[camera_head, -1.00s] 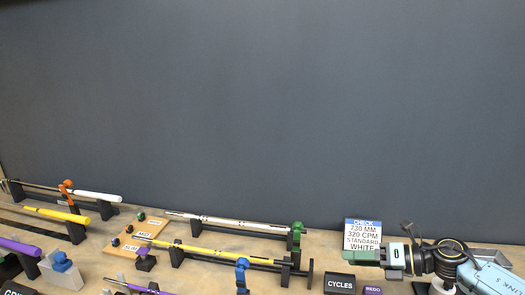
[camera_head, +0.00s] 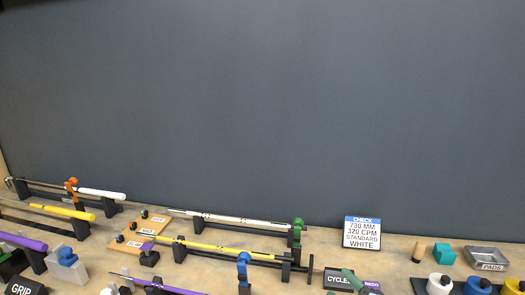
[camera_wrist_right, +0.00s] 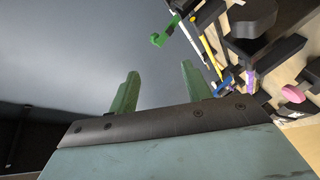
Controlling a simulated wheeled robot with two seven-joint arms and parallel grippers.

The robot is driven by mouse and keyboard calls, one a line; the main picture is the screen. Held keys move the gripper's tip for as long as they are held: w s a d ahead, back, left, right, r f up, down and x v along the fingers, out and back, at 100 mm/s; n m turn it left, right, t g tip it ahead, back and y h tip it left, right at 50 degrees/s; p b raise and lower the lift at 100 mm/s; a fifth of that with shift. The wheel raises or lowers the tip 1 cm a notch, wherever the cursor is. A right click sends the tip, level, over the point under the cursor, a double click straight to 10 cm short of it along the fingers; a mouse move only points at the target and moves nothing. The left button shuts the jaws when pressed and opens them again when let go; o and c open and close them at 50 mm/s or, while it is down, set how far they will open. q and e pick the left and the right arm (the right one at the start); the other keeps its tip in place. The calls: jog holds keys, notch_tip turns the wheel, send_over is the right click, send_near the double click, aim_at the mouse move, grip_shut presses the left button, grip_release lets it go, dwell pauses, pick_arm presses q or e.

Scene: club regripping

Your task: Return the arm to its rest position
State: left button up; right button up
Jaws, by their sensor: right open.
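My right gripper shows in the right wrist view (camera_wrist_right: 160,88), with its two green fingers spread apart and nothing between them. In the head view only a green finger piece of it (camera_head: 353,279) shows at the bottom edge, in front of the CYCLES sign (camera_head: 336,280). The rest of my right arm is out of that view. My left gripper is not in view. A white-gripped club (camera_head: 235,220) and a yellow-gripped club (camera_head: 215,249) lie on black stands, apart from the visible finger.
A CHECK card (camera_head: 361,233) stands at the back. A PADS tray (camera_head: 487,259), a teal block (camera_head: 444,254) and a wooden peg (camera_head: 418,252) are at right. A purple-gripped club (camera_head: 165,287) lies at the front. The wall behind is plain.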

jog(key=s+d+f+m+g+h, duration=0.1)
jog(key=s+f+m+g, duration=0.25)
jog(key=s, duration=0.55)
jog(key=s+d+f+m+g+h, duration=0.1)
jog(key=s+d+f+m+g, duration=0.15)
jog(key=s+m+g, duration=0.45)
jog(key=s+d+f+m+g+h, duration=0.15)
jog(key=s+f, duration=0.25)
jog(key=s, duration=0.7)
notch_tip(320, 180, down, 30)
jog(key=s+g+b, duration=0.2)
jog(key=s+b, duration=0.1)
jog(key=b, duration=0.2)
pick_arm(q)
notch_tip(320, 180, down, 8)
jog(key=b, duration=0.3)
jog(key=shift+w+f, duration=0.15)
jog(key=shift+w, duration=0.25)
pick_arm(e)
jog(key=s+d+f+g, duration=0.1)
jog(key=s+d+f, duration=0.1)
jog(key=s+f, duration=1.4)
notch_tip(320, 180, down, 2)
jog(key=shift+d+f, duration=0.15)
jog(key=shift+f, duration=0.1)
